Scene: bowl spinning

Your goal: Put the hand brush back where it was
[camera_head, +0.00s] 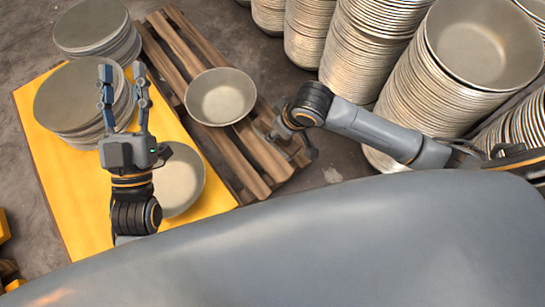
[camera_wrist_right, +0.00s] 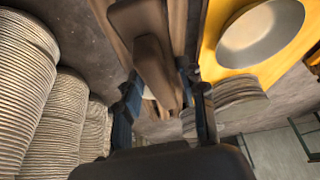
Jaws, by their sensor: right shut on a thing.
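My right gripper (camera_wrist_right: 166,90) is shut on a dark brown object, which I take to be the hand brush (camera_wrist_right: 154,66). In the right wrist view it extends upward from between the fingers; its bristles cannot be made out. In the head view the right gripper (camera_head: 292,138) is over the right edge of the wooden pallet (camera_head: 245,155), and the brush is hard to tell from the slats. My left gripper (camera_head: 122,82) is open and empty, with its fingers spread, above the yellow surface (camera_head: 75,195) in front of a plate stack.
A bowl (camera_head: 220,96) stands on the pallet. A round metal disc (camera_head: 182,180) lies on the yellow surface beside a plate stack (camera_head: 75,95). Another stack (camera_head: 90,25) is behind. Tall bowl stacks (camera_head: 370,45) crowd the right and back. Bare floor (camera_head: 265,60) shows between.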

